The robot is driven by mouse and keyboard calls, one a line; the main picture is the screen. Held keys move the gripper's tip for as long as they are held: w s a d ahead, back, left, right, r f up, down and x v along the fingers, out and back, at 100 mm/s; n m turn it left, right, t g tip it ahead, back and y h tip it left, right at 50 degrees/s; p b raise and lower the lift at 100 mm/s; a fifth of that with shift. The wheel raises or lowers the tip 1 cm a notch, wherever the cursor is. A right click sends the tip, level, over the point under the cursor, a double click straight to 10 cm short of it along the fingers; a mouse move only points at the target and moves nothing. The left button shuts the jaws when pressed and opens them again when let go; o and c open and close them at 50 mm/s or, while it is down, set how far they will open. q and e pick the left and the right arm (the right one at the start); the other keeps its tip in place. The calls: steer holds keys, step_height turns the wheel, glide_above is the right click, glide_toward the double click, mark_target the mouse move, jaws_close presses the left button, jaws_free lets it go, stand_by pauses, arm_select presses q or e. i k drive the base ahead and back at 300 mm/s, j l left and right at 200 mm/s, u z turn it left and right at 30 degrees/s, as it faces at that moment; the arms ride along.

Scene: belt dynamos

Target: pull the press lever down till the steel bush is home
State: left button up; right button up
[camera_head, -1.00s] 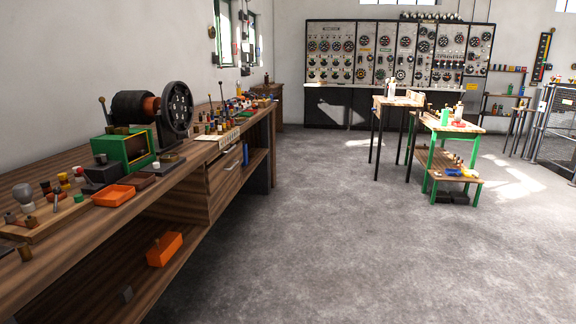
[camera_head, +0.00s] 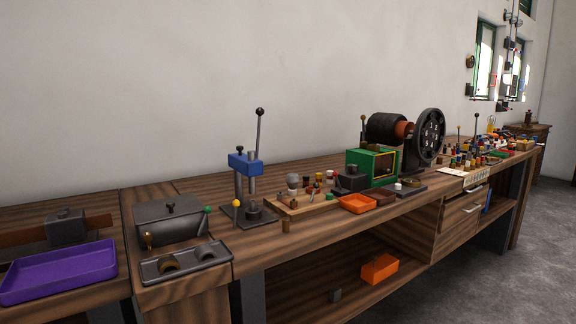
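A small bench press stands on the long wooden bench. It has a blue head (camera_head: 245,164) on a grey column and a dark base plate (camera_head: 248,213). Its lever (camera_head: 258,138) stands up nearly vertical from the head, with a dark ball knob at the top. A dark round piece (camera_head: 254,209) sits on the base under the head; I cannot tell whether it is the steel bush. Neither of my grippers is in view.
Left of the press are a grey lidded box (camera_head: 170,218), a dark tray (camera_head: 186,262) and a purple tray (camera_head: 60,271). Right of it are a wooden parts board (camera_head: 300,205), an orange tray (camera_head: 357,204) and a green-framed machine (camera_head: 372,166). Open floor lies at the right (camera_head: 470,280).

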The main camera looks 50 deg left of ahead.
mark_target(260, 110)
steer(key=u, duration=1.7)
